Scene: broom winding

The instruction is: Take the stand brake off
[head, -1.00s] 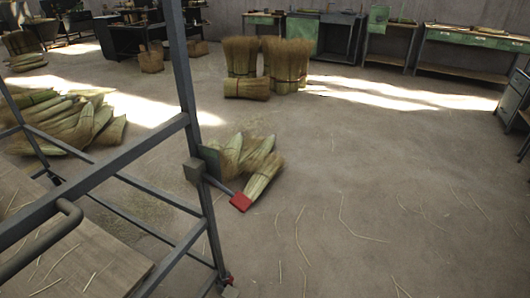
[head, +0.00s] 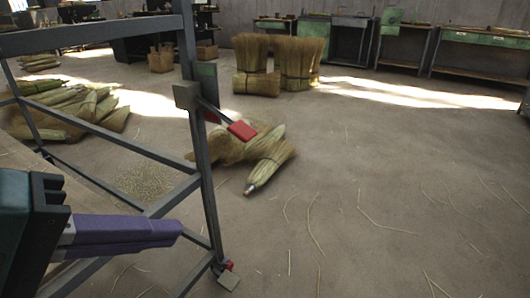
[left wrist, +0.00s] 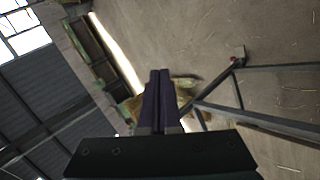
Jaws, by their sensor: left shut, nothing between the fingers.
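The stand is a grey metal frame (head: 202,150) at the left of the head view. A lever with a red end (head: 241,130) sticks out down and right from a box (head: 187,95) on its upright. A small red part (head: 228,264) shows at the upright's foot; I cannot tell which of the two is the brake. My left gripper (head: 180,230), with purple fingers, is shut and empty. It appears left of the upright and below the lever, without clear contact. In the left wrist view its fingers (left wrist: 158,75) lie together, left of the frame (left wrist: 238,90). My right gripper is out of view.
Broom bundles (head: 268,158) lie on the floor behind the upright, and a heap of more bundles (head: 70,108) lies at left. Standing bundles (head: 297,62) and workbenches (head: 480,50) are at the back. The floor at right is clear apart from loose straws.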

